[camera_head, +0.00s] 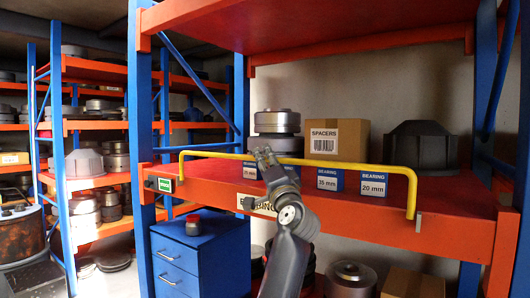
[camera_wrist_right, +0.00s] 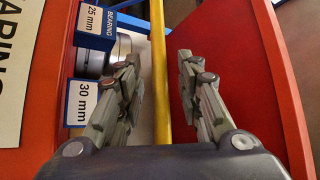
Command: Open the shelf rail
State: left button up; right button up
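The yellow shelf rail (camera_head: 350,165) spans the front of the red shelf (camera_head: 440,205) in the head view, above the shelf's front edge. Its right end bends down to the shelf's edge near the right post. My right gripper (camera_head: 262,154) is at the rail, left of its middle. In the right wrist view the rail (camera_wrist_right: 158,85) runs between the two fingers of this gripper (camera_wrist_right: 159,62). The fingers are apart, with a visible gap on each side of the rail. My left gripper is not in view.
Blue-and-white bearing boxes (camera_head: 374,186), a spacers carton (camera_head: 338,138), stacked metal discs (camera_head: 277,122) and a dark housing (camera_head: 423,146) stand on the shelf behind the rail. A blue drawer cabinet (camera_head: 202,255) stands below left. Blue posts (camera_head: 140,100) flank the shelf.

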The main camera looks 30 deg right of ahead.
jog(key=shift+w+d+r, duration=0.2)
jog(key=shift+w, duration=0.05)
grip_shut()
jog(key=shift+f, duration=0.1)
